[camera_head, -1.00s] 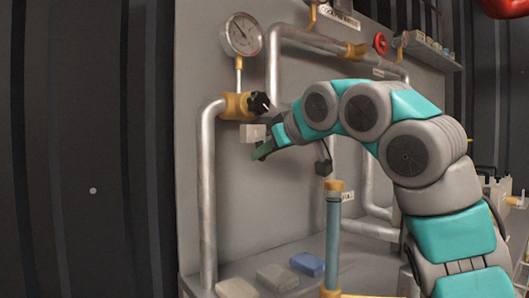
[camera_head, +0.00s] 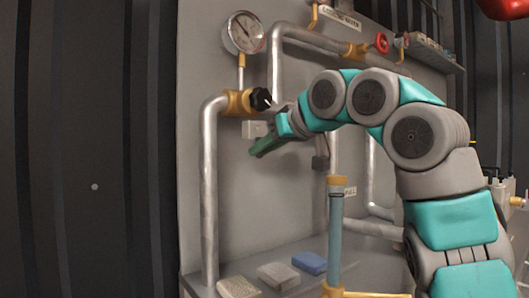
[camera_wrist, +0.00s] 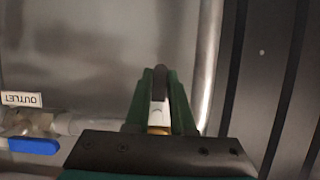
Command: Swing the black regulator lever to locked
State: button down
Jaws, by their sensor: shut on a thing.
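The black regulator lever (camera_head: 260,98) is on a brass regulator body (camera_head: 237,103), under a round gauge, in the head view. My gripper (camera_head: 256,151) has green fingers and reaches in from the right, just below the regulator. In the wrist view, my gripper (camera_wrist: 160,85) is closed around a narrow piece, pale with a dark end, that stands between the fingers. It appears to be part of the lever, but the join is hidden. Brass shows behind it in the finger gap.
A vertical grey pipe (camera_head: 209,190) stands left of my gripper. A pale box (camera_head: 252,129) is on the panel behind the fingers. A blue handle (camera_wrist: 33,146) lies beside an OUTLET label (camera_wrist: 20,99). A blue block (camera_head: 309,263) lies on the shelf below.

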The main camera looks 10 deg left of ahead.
jog(key=c, duration=0.8)
grip_release()
jog(key=shift+o, duration=0.2)
jog(key=v, duration=0.7)
jog(key=shift+s+d+b, duration=0.25)
jog(key=shift+s+b, duration=0.05)
jog(key=shift+b, duration=0.1)
jog(key=shift+r, duration=0.1)
